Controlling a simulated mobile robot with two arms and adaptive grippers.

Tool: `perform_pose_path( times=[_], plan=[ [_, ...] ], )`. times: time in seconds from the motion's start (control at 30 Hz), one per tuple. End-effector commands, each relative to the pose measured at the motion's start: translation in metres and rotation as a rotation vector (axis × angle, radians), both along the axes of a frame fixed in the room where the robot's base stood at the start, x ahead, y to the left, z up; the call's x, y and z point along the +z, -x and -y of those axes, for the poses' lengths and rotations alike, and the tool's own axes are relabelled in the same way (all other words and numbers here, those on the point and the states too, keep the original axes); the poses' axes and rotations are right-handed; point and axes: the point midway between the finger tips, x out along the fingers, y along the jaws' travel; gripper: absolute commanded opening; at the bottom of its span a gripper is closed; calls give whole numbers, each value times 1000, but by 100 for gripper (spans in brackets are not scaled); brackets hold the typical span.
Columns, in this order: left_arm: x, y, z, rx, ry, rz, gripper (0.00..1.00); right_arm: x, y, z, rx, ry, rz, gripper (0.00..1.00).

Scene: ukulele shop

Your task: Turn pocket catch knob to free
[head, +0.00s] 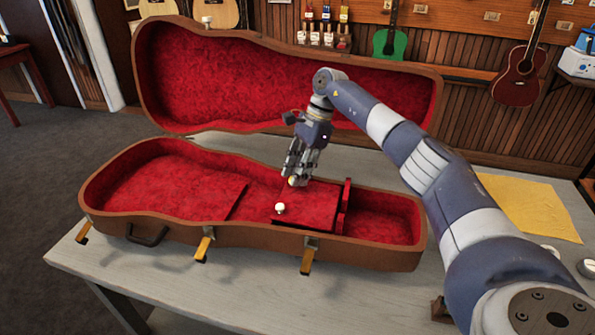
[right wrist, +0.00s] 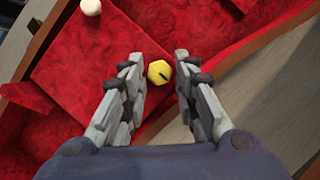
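The pocket catch knob (right wrist: 159,72) is yellow with a dark slot or line on its face. It sits on the red pocket lid (right wrist: 100,60) inside the open case. In the head view the knob (head: 293,181) shows just below my right gripper's fingertips. My right gripper (head: 298,178) points down over the lid. In the right wrist view its two fingers (right wrist: 161,75) stand apart on either side of the knob, with a gap on each side. A white round knob (head: 280,208) stands near the lid's front edge. My left gripper is not in view.
The brown case (head: 265,240) with red lining lies open on a grey table (head: 160,285), its lid raised behind. Open latches (head: 308,256) hang at the front. A yellow cloth (head: 530,205) lies at right. Ukuleles hang on the back wall.

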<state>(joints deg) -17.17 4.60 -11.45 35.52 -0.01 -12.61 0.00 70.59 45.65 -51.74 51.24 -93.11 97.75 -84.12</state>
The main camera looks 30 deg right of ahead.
Motion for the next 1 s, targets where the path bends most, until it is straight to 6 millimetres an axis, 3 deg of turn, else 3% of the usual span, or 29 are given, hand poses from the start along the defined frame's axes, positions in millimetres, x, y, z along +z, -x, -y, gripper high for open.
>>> perform_pose_path(
  times=[0.47,0.8,1.0],
  plan=[
    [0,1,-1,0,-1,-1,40,9,0,4,-3,0,1,41],
    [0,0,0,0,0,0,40,72,1,30,-2,0,3,41],
    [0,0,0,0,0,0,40,101,1,41,-2,0,1,41]
  ],
)
